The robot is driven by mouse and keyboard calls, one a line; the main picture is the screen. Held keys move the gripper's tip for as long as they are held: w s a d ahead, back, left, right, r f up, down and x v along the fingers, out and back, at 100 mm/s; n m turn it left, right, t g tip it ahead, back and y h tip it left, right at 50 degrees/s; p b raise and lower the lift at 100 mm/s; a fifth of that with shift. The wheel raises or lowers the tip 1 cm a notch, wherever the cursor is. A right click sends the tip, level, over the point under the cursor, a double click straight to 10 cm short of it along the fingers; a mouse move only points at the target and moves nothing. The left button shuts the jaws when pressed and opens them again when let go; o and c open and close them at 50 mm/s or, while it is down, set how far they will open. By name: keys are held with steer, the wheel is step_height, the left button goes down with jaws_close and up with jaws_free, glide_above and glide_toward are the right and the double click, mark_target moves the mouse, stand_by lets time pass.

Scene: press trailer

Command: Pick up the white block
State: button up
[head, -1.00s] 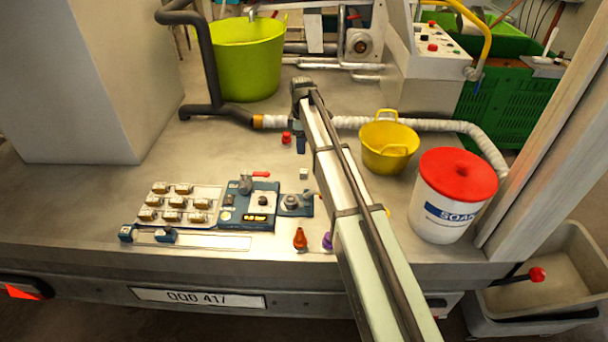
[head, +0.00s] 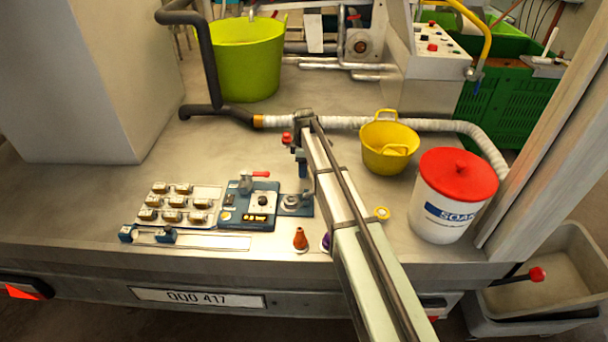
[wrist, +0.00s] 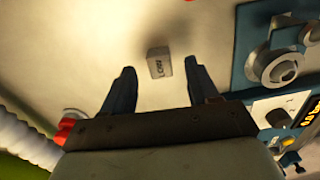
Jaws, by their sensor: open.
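My gripper (wrist: 160,68) is open, with one dark finger to each side of the block. The fingertips reach about level with the block in that picture, and gaps show on both sides of it. In the head view my gripper (head: 303,171) points down just behind the blue panel's right part, and the block is hidden there. I cannot tell the exact height of the fingers above the bench.
A blue control panel (head: 228,216) with a knob and red-handled lever stands close to my gripper. A red knob (head: 287,138) is behind it. An orange cone-shaped piece (head: 300,239) stands in front. A yellow basket (head: 388,160) and soap bucket (head: 430,205) are to the right.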

step_height(320, 180, down, 2)
steer(key=shift+f, duration=0.25)
jaws_close()
stand_by(0.4)
steer(key=shift+r, duration=0.15)
